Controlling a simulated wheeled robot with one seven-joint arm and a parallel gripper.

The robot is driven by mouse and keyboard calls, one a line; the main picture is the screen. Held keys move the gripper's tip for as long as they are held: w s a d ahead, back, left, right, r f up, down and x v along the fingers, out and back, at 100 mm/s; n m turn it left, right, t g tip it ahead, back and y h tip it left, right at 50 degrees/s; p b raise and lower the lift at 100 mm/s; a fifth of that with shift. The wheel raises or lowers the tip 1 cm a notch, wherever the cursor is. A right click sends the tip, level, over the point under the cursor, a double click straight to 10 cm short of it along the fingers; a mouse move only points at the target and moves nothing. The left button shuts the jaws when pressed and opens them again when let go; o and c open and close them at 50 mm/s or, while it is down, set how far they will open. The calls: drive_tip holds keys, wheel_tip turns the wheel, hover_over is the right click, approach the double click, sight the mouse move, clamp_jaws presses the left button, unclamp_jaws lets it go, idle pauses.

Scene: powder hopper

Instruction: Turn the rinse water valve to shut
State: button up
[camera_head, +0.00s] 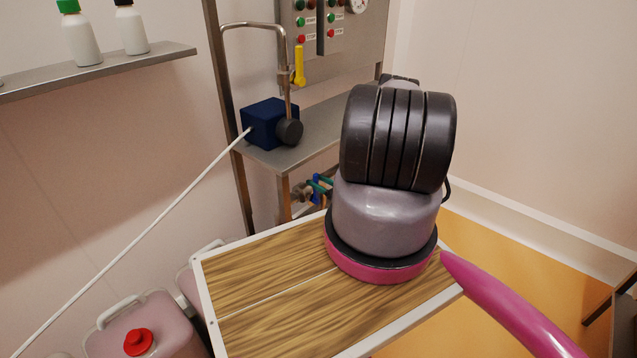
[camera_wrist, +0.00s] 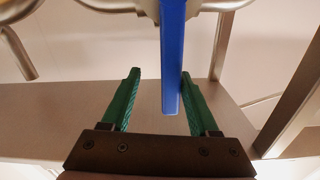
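A long blue lever (camera_wrist: 172,60), which looks like the rinse water valve's handle, hangs down from metal pipework (camera_wrist: 145,8) in the wrist view. My gripper (camera_wrist: 159,74) is open, its two green fingers on either side of the lever. The lever is nearer the right finger; a clear gap separates it from the left one. I cannot tell whether the right finger touches it. In the head view the blue lever and green fingers show small and partly hidden below the steel shelf (camera_head: 318,187). The valve body is mostly out of sight.
A dark blue box (camera_head: 266,122) stands on the steel shelf, beside a bent pipe and a yellow lever (camera_head: 299,68). A control panel (camera_head: 345,45) is behind. Pink canisters (camera_head: 160,325) stand at lower left. In the wrist view, a metal post (camera_wrist: 292,95) is right of my gripper.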

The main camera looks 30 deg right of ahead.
drive_tip(key=v, duration=1)
drive_tip(key=shift+s, duration=0.4)
drive_tip(key=shift+d, duration=0.15)
